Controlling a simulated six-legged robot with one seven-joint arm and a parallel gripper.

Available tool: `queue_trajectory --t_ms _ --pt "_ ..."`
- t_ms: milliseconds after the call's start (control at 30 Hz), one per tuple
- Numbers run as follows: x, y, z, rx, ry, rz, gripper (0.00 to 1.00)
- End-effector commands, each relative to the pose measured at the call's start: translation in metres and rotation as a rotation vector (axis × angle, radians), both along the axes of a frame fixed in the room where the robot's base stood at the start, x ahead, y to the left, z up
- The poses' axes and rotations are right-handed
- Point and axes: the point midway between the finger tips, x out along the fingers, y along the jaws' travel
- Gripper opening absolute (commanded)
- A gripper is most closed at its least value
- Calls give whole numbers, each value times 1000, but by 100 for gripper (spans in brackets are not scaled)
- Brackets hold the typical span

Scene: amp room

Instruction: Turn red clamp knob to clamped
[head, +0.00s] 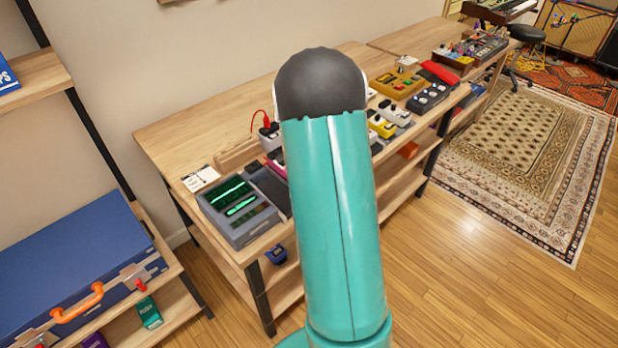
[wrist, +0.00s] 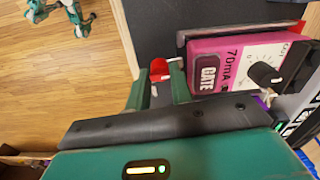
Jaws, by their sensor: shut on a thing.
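The red clamp knob (wrist: 158,66) shows in the wrist view at the edge of a dark board (wrist: 150,35). My gripper (wrist: 160,73) has its two green fingers on either side of the knob and is shut on it. The fingers hide part of the knob, and I cannot read its turn angle or any clamped mark. In the head view my teal arm covers the knob and my gripper.
A pink GATE pedal (wrist: 240,65) with a black knob sits on the board just right of my fingers. The wooden bench (head: 165,140) holds a grey scope-like device (head: 236,210) and several pedals. Wooden floor (head: 500,290) lies open in front.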

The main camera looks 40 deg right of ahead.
Motion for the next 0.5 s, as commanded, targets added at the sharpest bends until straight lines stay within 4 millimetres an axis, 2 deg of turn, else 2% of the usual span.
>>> queue_trajectory --t_ms 200,500 --pt "1 -1 0 -2 -2 -81 0" --pt "1 -1 0 -2 -2 -112 0"
